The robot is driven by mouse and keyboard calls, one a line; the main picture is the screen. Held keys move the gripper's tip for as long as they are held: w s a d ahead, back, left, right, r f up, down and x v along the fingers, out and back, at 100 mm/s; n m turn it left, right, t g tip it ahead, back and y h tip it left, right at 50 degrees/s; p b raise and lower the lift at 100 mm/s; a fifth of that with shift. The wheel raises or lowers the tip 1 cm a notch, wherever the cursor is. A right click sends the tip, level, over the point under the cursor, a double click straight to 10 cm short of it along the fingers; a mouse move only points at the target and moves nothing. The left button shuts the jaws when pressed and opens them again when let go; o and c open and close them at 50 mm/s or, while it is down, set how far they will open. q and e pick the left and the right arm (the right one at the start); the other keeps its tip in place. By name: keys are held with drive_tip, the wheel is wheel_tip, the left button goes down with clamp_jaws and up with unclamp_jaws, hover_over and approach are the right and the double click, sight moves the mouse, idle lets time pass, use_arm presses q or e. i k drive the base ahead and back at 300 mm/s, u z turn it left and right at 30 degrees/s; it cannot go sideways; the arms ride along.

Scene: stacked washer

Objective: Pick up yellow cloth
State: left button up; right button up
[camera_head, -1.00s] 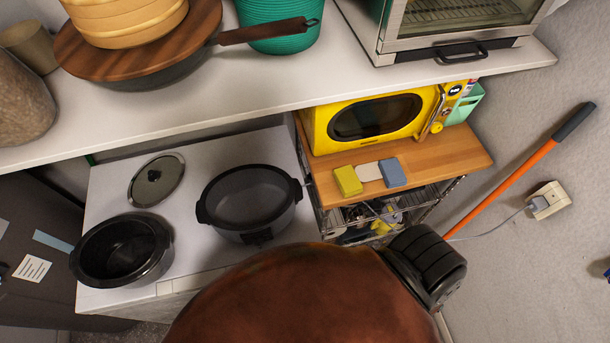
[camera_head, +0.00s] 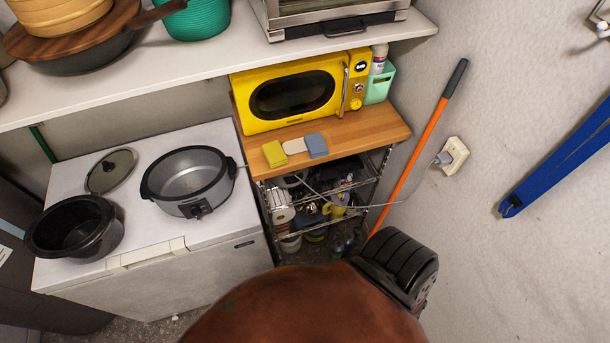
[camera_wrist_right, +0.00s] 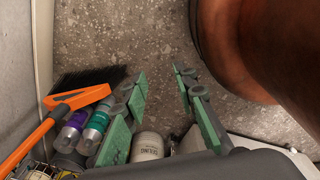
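A small yellow block-like piece, perhaps the folded yellow cloth (camera_head: 275,153), lies on the wooden top (camera_head: 375,131) of a rack, in front of the yellow microwave (camera_head: 300,92). A beige piece (camera_head: 294,146) and a blue-grey piece (camera_head: 316,145) lie in a row to its right. My right gripper (camera_wrist_right: 160,75) shows in the right wrist view, its green-padded fingers apart with nothing between them, over the speckled floor. The yellow piece is not in that wrist view. My left gripper is not in view.
Under the wooden top, a wire rack (camera_head: 310,203) holds several items. A broom with an orange handle (camera_head: 420,148) leans against the wall; its bristles (camera_wrist_right: 88,78) show in the wrist view. A grey pot (camera_head: 190,180) and a black pot (camera_head: 75,228) stand on the white appliance at left.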

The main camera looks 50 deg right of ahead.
sight(276, 155)
drive_tip(key=k, duration=0.35)
drive_tip(key=z, duration=0.85)
